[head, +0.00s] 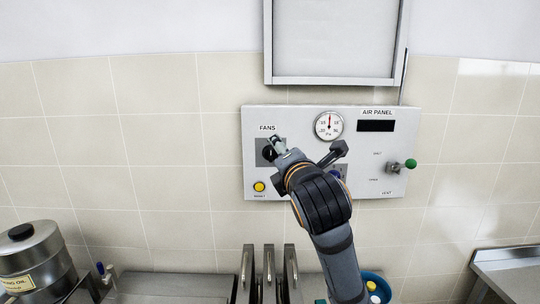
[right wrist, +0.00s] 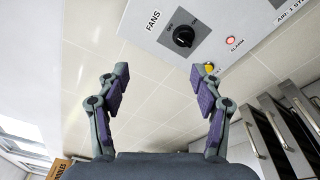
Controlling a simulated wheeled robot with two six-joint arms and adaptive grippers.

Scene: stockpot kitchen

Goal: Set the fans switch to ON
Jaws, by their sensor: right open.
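The fans switch is a black rotary knob on a grey plate under the FANS label. It shows in the head view (head: 267,153), partly covered by my right gripper, and clearly in the right wrist view (right wrist: 183,36), with OFF and ON marks beside it. I cannot tell surely which mark it points at. My right gripper (head: 281,146) is in front of the switch in the head view. In the right wrist view (right wrist: 160,76) its two fingers are spread wide and empty, with the knob ahead of them, apart from both. My left gripper is not in view.
The air panel (head: 225,150) also carries a gauge (head: 328,125), a dark display (head: 376,126), a yellow button (head: 259,187) and a green-tipped lever (head: 410,164). An alarm light (right wrist: 231,40) shows near the knob. A metal oil can (head: 38,262) stands lower left.

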